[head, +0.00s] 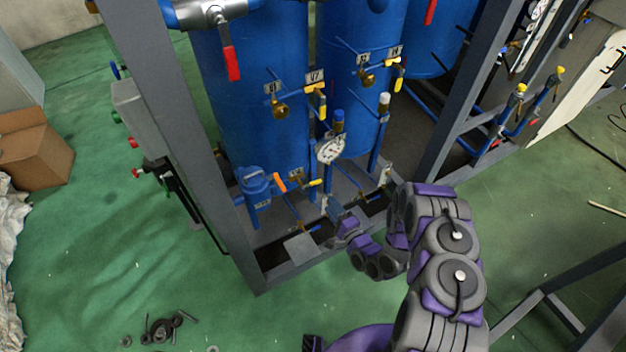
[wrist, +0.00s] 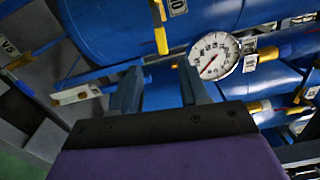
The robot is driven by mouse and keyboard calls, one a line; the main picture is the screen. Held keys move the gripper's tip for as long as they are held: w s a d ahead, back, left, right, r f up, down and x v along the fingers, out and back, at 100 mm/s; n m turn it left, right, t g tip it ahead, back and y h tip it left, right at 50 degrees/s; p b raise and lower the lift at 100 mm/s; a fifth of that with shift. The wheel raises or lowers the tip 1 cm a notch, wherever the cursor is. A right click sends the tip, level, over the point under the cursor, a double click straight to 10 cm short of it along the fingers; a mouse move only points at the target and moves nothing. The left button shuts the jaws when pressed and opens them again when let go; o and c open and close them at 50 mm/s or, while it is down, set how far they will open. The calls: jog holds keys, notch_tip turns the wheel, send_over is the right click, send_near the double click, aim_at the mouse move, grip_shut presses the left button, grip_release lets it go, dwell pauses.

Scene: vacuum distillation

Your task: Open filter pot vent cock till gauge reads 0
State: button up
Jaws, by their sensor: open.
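A round white gauge (head: 331,149) is mounted between the blue tanks. In the wrist view the gauge (wrist: 214,56) is tilted, its needle pointing to the lower left; the figures are too small to read surely. A small blue pot (head: 255,185), apparently the filter pot, stands at the lower left of the frame. An orange-handled valve (head: 281,184) and a yellow handle (head: 316,183) are beside it. I cannot tell which is the vent cock. My gripper (wrist: 160,80) is open, with nothing seen between its fingers. It is low among the pipes, below the gauge.
Grey frame posts (head: 188,130) stand left and right of the tanks. Yellow-handled valves (head: 321,100) and a red handle (head: 230,63) are higher up. A cardboard box (head: 35,155) and loose parts (head: 160,330) lie on the green floor, with clear floor between them.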

aim_at(316, 184)
jog(key=b+x, duration=0.2)
jog(key=x, duration=1.2)
jog(key=shift+b, duration=0.3)
jog(key=shift+d, duration=0.1)
jog(key=shift+c, duration=0.3)
grip_shut()
